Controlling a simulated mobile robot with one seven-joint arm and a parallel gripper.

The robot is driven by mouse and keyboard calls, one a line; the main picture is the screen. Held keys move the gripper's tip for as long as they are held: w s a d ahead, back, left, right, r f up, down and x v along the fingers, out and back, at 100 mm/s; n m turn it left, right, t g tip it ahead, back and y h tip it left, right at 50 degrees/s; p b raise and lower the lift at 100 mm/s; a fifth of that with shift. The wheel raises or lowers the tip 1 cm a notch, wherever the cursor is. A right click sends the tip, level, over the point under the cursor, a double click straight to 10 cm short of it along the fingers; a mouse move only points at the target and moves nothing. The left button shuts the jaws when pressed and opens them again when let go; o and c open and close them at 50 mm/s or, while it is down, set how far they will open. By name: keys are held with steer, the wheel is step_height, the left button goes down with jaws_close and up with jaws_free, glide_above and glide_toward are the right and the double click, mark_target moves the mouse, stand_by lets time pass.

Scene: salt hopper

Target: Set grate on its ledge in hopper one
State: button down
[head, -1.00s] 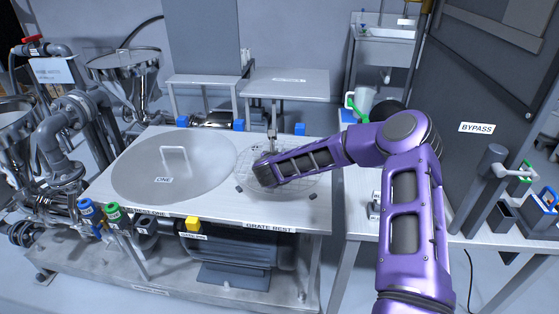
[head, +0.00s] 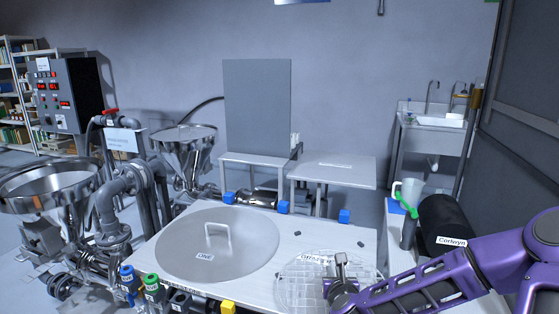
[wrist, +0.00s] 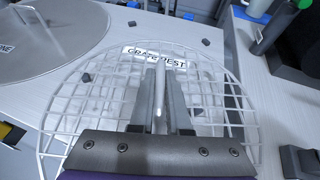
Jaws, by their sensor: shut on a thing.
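The grate (head: 300,290) is a round, light wire grid. My gripper (head: 340,262) is shut on its upright handle, seen between the fingers in the wrist view (wrist: 160,100). The grate hangs over the table at the grate rest, whose label shows through the wires; the exact gap beneath is unclear. Dark rest pegs (head: 297,234) show beyond its rim. Two steel funnel hoppers stand at left, a nearer one (head: 48,192) and a farther one (head: 185,140); I cannot read which is hopper one. A round lid marked ONE (head: 250,235) lies on the table.
Blue blocks (head: 283,207) line the table's back edge. Blue- and green-capped valves (head: 127,272) and pipes (head: 130,185) crowd the space beside the hoppers. A grey panel (head: 257,105) stands behind. A black cylinder (head: 443,222) and a mug (head: 411,192) are at right.

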steer(key=s, duration=0.3)
steer(key=shift+s+a+f+n+y, duration=0.1)
steer(key=shift+s+a+n+y, duration=0.2)
steer(key=shift+a+y, duration=0.1)
steer(key=shift+s+d, duration=0.15)
stand_by(0.6)
